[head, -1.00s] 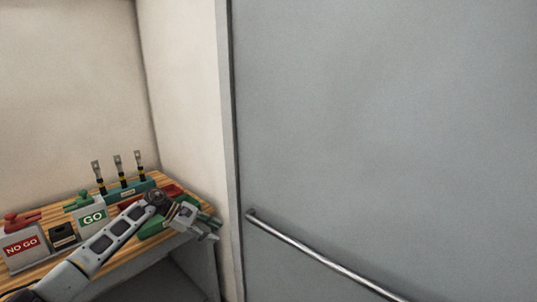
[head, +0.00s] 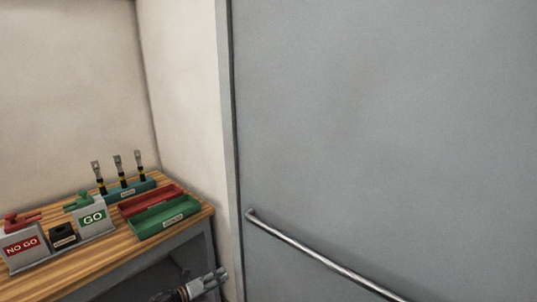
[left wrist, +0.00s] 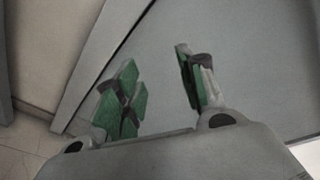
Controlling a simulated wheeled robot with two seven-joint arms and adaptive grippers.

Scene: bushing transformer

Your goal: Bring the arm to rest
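My left gripper (head: 215,280) is low at the bottom of the head view, in front of the bench and below its top. In the left wrist view its two green-padded fingers (left wrist: 157,65) stand apart with nothing between them, against the grey door and floor. My left arm shows only as a short piece at the bottom edge of the head view. My right gripper is not in view.
The wooden bench (head: 85,266) holds a NO GO gauge (head: 22,250), a GO gauge (head: 93,219), a black block (head: 63,236), a green tray (head: 166,219), a red tray (head: 150,200) and a teal rack with three bushings (head: 128,190). A grey door (head: 390,120) with a metal bar (head: 320,258) is right.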

